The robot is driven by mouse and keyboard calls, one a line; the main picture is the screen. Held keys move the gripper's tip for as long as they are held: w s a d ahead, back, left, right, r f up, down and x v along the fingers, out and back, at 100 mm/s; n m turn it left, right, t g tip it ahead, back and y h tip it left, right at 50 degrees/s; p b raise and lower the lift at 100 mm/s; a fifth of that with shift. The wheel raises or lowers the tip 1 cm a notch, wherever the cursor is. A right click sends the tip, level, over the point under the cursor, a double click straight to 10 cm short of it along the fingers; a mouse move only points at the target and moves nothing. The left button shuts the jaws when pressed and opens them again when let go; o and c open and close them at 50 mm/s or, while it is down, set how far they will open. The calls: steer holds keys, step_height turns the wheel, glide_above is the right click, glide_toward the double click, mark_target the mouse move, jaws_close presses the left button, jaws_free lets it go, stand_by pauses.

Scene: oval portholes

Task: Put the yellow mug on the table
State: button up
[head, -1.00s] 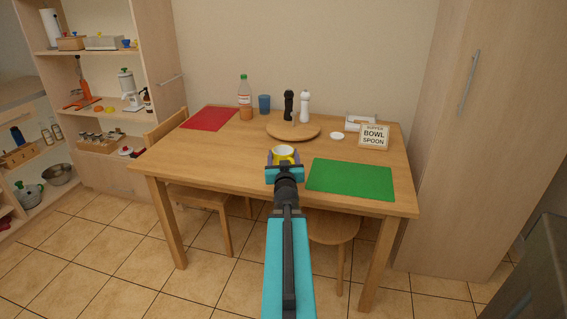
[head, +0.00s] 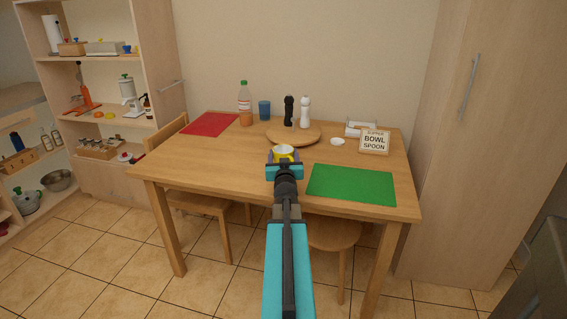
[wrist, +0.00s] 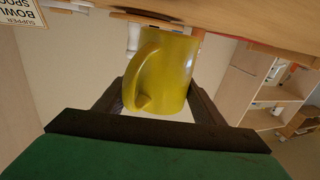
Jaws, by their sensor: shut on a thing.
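The yellow mug (head: 285,154) has a pale inside and is in my gripper (head: 284,160), over the front middle part of the wooden table (head: 220,153). In the wrist view, the mug (wrist: 172,72) sits between the two dark fingers (wrist: 160,98), which are shut on it. Its handle faces the camera. That view is turned over, with the table along the top, close to the mug's base. I cannot tell whether the base touches the tabletop. In the head view my arm hides the mug's lower part.
A green mat (head: 350,185) lies to the right and a red mat (head: 210,124) at the back left. A round board (head: 293,136) is behind the mug, near two mills, a blue cup (head: 264,110) and a bottle (head: 244,98). A sign (head: 375,142) stands at right.

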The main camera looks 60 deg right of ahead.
steer(key=shift+d, duration=0.1)
steer(key=shift+w+d, duration=0.2)
steer(key=shift+d, duration=0.05)
steer(key=shift+f+b, duration=1.1)
steer(key=shift+f, duration=0.7)
steer(key=shift+f, duration=0.2)
steer(key=o, duration=1.3)
steer(key=shift+r, duration=0.1)
